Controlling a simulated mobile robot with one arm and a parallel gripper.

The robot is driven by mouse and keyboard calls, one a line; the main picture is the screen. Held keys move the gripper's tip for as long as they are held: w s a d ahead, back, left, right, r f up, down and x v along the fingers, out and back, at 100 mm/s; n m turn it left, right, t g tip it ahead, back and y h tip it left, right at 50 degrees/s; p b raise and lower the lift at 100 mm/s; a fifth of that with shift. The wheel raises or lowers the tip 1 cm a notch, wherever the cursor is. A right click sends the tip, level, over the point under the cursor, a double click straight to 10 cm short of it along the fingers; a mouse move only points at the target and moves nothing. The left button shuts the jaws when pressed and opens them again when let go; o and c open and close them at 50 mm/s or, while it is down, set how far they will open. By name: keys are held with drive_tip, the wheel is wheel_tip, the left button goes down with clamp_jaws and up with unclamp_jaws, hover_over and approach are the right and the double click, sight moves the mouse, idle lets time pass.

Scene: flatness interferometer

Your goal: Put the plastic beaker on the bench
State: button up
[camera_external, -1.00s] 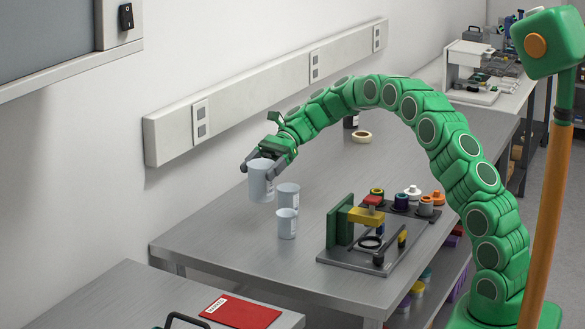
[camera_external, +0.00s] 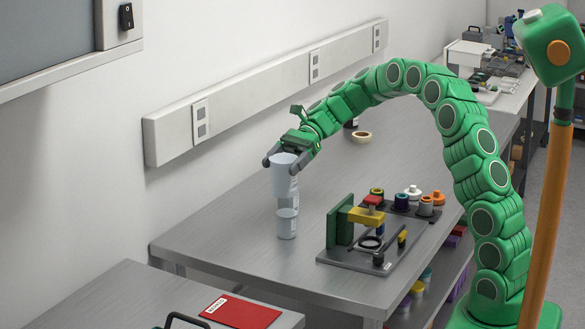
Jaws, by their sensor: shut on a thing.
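My gripper (camera_external: 286,159) is shut on a translucent whitish plastic beaker (camera_external: 283,178), with one dark finger on each side near its rim. The beaker is roughly upright over the grey metal bench (camera_external: 220,233). A smaller beaker (camera_external: 287,224) stands on the bench just below it in the picture. Another beaker behind is mostly hidden by the held one; only a narrow strip shows. Whether the held beaker's base touches anything cannot be told.
A fixture with a green block and yellow arm (camera_external: 360,222) stands right of the beakers. Several small coloured parts (camera_external: 405,200) sit behind it. A tape roll (camera_external: 361,136) lies farther back. A red folder (camera_external: 240,311) lies on the front table. The bench's left part is clear.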

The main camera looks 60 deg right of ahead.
drive_tip(key=shift+a, duration=0.1)
drive_tip(key=s+a+n+g, duration=0.1)
drive_tip(key=s+a, duration=0.1)
drive_tip(key=a, duration=1.5)
drive_tip(key=s+a+n+g, duration=0.1)
drive_tip(key=s+a, duration=0.2)
drive_tip(key=a, duration=1.5)
drive_tip(key=shift+w+a+f, duration=0.9)
drive_tip(key=shift+w+f, duration=1.2)
drive_tip(key=shift+w, duration=0.05)
drive_tip(key=shift+w+a+f, duration=0.85)
drive_tip(key=shift+w+f, duration=1.3)
drive_tip(key=shift+w, duration=0.05)
drive_tip(key=shift+w+a+f, duration=0.9)
drive_tip(key=shift+w+f, duration=1.2)
drive_tip(key=shift+w, duration=0.05)
drive_tip(key=shift+f, duration=0.15)
drive_tip(key=o, duration=0.9)
